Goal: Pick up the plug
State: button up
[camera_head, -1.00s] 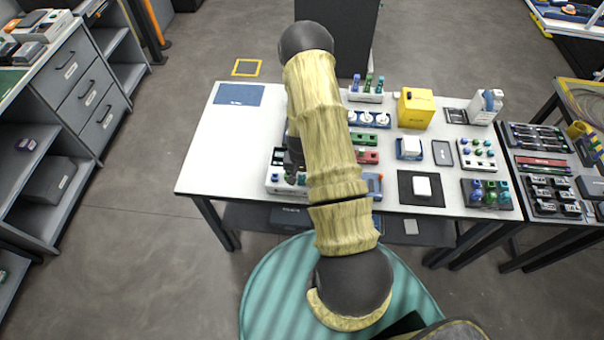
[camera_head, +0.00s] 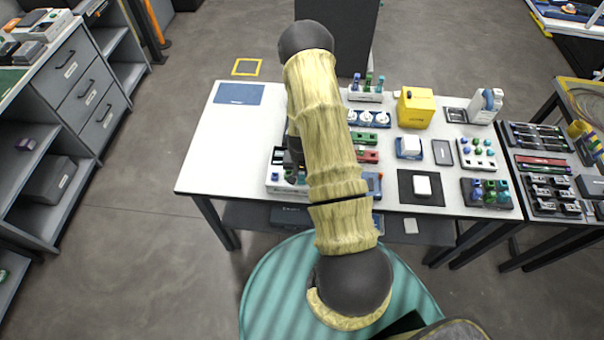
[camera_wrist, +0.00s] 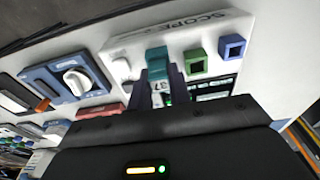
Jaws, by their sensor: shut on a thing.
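In the wrist view, my gripper (camera_wrist: 160,88) is shut on a teal plug (camera_wrist: 157,60), with a dark finger on either side of it. The plug is at the white device marked SCOPE (camera_wrist: 205,27). I cannot tell whether it is still seated there or lifted clear. A green plug (camera_wrist: 196,63) and a blue plug (camera_wrist: 231,47) stand beside it, to the right. In the head view, the white device (camera_head: 273,187) is partly hidden by my arm, and the held plug cannot be made out.
A blue unit with a white knob (camera_wrist: 75,80) lies left of the device. On the white table (camera_head: 222,150) stand a yellow box (camera_head: 415,108), a white block on a black mat (camera_head: 407,187) and several plug holders to the right. The table's left part is mostly clear.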

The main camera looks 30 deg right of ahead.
notch_tip(320, 180, up, 10)
jog(key=b, duration=0.3)
dwell(0.4)
jog(key=o, duration=0.3)
jog(key=c, duration=0.3)
jog(key=w+a+f+n, duration=0.2)
jog(key=a+f+n, duration=0.4)
jog(key=a, duration=0.7)
jog(key=shift+a+f+n+y+b, duration=0.3)
jog(key=shift+f+n+y+b, duration=0.1)
jog(key=shift+f, duration=0.3)
